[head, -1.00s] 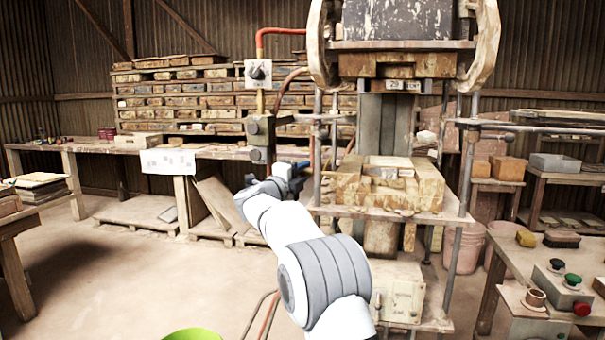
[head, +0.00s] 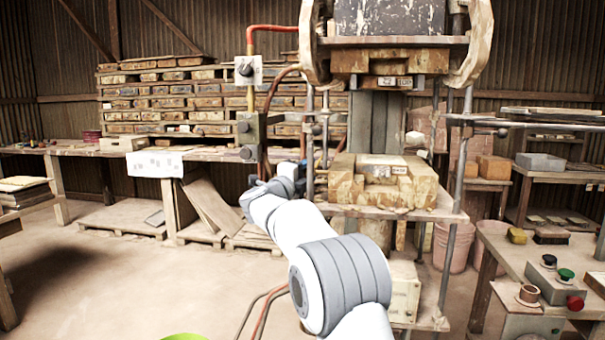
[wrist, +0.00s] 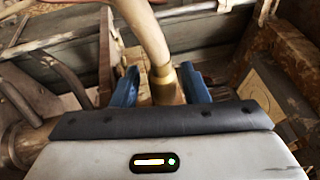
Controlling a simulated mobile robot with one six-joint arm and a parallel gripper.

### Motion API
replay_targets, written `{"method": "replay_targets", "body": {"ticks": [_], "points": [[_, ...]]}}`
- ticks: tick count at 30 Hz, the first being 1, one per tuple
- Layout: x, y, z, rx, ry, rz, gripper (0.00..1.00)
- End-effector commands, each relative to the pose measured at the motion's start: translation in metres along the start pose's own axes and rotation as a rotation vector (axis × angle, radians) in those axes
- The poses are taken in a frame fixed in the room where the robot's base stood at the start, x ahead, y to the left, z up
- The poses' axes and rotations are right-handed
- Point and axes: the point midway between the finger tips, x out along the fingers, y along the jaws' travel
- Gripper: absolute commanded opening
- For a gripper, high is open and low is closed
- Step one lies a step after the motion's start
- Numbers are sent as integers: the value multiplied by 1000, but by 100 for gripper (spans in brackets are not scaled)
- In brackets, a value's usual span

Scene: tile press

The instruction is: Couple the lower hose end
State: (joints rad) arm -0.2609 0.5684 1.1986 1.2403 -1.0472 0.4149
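A pale hose (wrist: 146,30) with a brass end collar (wrist: 162,76) comes down between my gripper's blue fingers in the wrist view. My gripper (wrist: 160,86) is around the collar. A gap shows on the left side of the collar, while the right finger is close to it or touching. The lower tip of the hose end and whatever it meets are hidden behind my gripper's dark edge. In the head view my gripper (head: 290,180) is beside the press's left post, small and partly hidden by my arm. A brown hose (head: 268,105) runs down towards it.
The press (head: 385,195) stands just right of my gripper. A valve block (head: 250,127) and a knob plate (head: 247,70) are on the pipe to the left. A bench with control buttons (head: 566,275) is at the right.

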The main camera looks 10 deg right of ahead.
Motion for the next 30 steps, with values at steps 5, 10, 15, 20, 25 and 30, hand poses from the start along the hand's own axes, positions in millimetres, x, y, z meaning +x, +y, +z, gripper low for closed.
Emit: {"method": "replay_targets", "body": {"ticks": [5,10,15,20,25,30], "points": [[-2,-1,2,1,-4,-1,45],[-6,-1,3,1,-6,-1,45],[-31,-1,3,1,-8,-1,45],[-58,-1,3,0,-6,-1,45],[-75,0,3,2,-5,0,45],[-78,0,3,2,-4,0,45]]}}
